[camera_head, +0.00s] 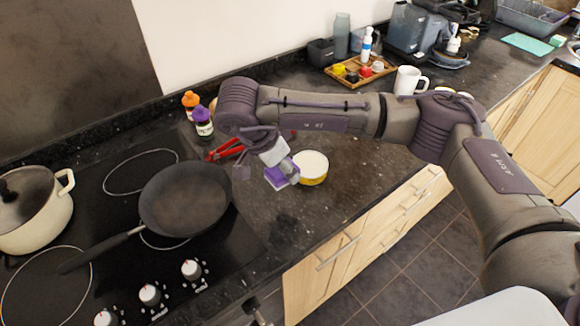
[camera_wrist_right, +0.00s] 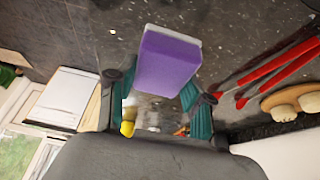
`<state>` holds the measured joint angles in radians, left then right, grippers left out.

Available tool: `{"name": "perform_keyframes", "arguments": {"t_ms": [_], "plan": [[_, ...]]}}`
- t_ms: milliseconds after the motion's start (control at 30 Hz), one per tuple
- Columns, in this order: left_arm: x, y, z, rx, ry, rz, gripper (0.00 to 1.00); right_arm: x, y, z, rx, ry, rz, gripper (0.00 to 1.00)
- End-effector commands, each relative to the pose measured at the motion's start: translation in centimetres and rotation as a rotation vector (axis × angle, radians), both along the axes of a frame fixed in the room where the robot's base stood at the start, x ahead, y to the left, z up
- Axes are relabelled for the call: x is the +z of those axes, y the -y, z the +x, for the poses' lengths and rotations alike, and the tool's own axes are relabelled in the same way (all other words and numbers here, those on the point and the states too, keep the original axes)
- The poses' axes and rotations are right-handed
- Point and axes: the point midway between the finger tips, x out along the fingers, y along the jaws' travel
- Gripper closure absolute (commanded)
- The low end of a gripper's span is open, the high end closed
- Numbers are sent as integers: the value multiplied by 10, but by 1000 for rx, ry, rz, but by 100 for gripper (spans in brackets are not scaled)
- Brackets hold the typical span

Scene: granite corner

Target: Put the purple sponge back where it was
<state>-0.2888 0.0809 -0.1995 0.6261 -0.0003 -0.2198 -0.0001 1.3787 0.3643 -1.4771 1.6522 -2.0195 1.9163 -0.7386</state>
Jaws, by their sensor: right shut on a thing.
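The purple sponge (camera_head: 282,173) with a pale layer is held above the dark counter, left of a round yellow container with a white top (camera_head: 312,166). In the right wrist view the sponge (camera_wrist_right: 168,62) sits between the teal fingertips. My right gripper (camera_head: 272,158) reaches in on the long arm from the right and is shut on the sponge. It also shows in the right wrist view (camera_wrist_right: 160,85). My left gripper is not in view.
Red-handled tongs (camera_head: 225,150) lie just behind the sponge. Orange-capped (camera_head: 191,103) and purple-capped (camera_head: 203,121) bottles stand at the back. A frying pan (camera_head: 185,200) and a lidded pot (camera_head: 32,208) are on the hob. A white mug (camera_head: 408,80) and wooden tray (camera_head: 345,80) are farther right.

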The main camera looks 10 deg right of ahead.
Motion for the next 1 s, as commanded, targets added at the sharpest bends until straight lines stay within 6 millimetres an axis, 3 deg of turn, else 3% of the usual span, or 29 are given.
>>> {"name": "perform_keyframes", "arguments": {"t_ms": [300,667,700,1000], "plan": [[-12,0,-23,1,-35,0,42,-25,0,0,-2,-1,-1,71],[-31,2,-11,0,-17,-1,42,-75,0,-1,-1,0,0,71],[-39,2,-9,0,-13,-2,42,-83,0,0,-1,1,-1,71],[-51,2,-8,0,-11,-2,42,-95,0,0,-1,2,0,71]]}}
